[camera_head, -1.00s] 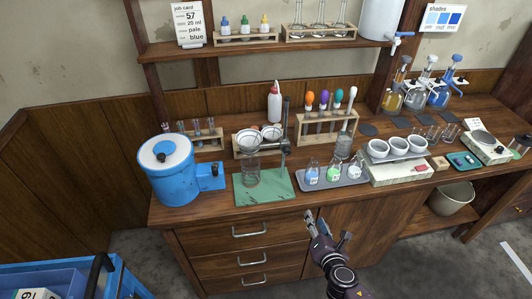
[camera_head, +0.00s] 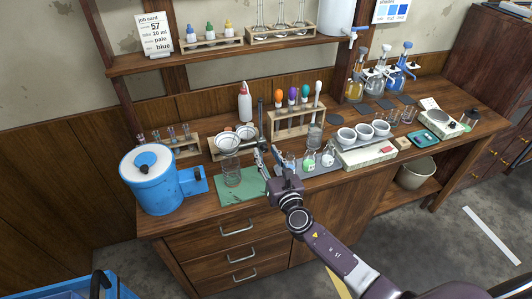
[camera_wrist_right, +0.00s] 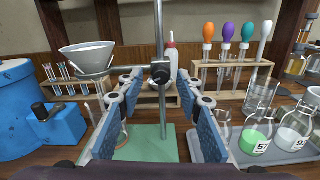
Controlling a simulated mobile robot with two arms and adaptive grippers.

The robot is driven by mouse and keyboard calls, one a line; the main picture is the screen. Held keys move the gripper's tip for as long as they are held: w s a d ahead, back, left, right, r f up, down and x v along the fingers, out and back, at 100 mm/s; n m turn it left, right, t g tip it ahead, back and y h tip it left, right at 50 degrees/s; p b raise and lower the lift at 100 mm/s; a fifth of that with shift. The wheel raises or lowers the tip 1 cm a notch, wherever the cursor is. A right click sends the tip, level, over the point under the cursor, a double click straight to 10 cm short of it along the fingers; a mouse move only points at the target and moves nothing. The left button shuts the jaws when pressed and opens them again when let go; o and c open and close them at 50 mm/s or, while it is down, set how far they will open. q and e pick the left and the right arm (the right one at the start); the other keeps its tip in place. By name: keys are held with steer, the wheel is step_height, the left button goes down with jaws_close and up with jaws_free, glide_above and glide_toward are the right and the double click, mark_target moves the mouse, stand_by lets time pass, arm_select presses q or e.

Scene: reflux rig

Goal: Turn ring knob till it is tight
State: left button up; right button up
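The ring stand has a green base (camera_head: 240,188) and an upright metal rod (camera_head: 261,112) on the bench. In the right wrist view, a dark round knob (camera_wrist_right: 160,73) sits at the clamp on the rod (camera_wrist_right: 159,35), roughly centred between my fingers. My right gripper (camera_head: 267,157) is open in front of the stand; its blue-padded fingers (camera_wrist_right: 158,98) are spread either side of the rod, with nothing held. From these views I cannot tell whether they touch the knob. A pale funnel-shaped bowl (camera_wrist_right: 88,58) shows left of the rod. My left gripper is not in view.
A blue drum (camera_head: 150,182) stands left of the stand. A grey tray (camera_head: 322,167) with small flasks is close on the right. Behind are a dropper rack (camera_head: 295,132) and a white bottle (camera_head: 245,103). A shelf (camera_head: 220,50) hangs above.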

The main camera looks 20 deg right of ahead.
steer(key=shift+w, duration=0.35)
steer(key=shift+c, duration=0.5)
jaws_close()
